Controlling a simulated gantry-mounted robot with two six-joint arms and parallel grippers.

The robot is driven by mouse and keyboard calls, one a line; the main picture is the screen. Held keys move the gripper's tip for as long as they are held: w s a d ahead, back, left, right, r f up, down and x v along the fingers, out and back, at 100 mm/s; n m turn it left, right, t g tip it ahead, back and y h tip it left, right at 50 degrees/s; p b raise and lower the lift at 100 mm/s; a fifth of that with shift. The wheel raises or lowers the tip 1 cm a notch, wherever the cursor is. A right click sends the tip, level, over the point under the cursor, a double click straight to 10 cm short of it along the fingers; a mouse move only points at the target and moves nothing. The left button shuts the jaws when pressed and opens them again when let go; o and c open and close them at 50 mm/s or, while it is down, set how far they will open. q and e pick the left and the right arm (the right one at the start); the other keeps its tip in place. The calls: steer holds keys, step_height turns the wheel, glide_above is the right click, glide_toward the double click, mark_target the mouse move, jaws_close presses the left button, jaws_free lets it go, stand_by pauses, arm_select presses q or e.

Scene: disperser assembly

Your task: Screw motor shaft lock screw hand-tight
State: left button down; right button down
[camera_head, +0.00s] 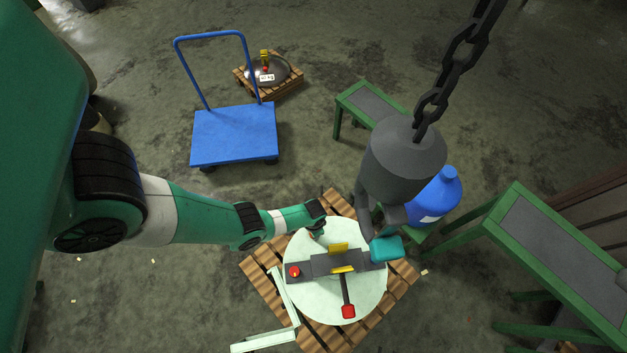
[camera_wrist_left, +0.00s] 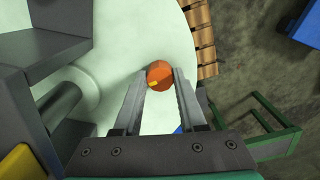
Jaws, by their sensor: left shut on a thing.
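The lock screw appears as an orange, round head with a small yellow mark (camera_wrist_left: 159,76) in the left wrist view. My left gripper's two fingers (camera_wrist_left: 160,88) are shut on it, one on either side. In the head view my left gripper (camera_head: 317,230) is at the upper left of the round pale disc (camera_head: 362,300); the screw is hidden there by the gripper. A dark grey bar (camera_head: 320,265) with yellow blocks, a red knob (camera_head: 294,271) and a red-ended lever (camera_head: 347,311) lies across the disc. My right gripper is not in view.
The disc stands on a wooden pallet (camera_head: 262,265). A grey hoist body (camera_head: 403,155) hangs on a chain (camera_head: 455,70) close beside it. A blue container (camera_head: 438,192) and green-framed benches (camera_head: 497,228) stand at the right. A blue cart (camera_head: 235,133) stands behind.

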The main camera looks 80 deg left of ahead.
arm_select(q)
steer(key=m, duration=0.6)
steer(key=shift+m, duration=0.3)
stand_by(0.4)
steer(key=shift+c, duration=2.3)
jaws_free()
step_height(320, 180, up, 12)
steer(key=p, duration=1.1)
steer(key=shift+f+p, duration=0.15)
steer(key=shift+p, duration=0.15)
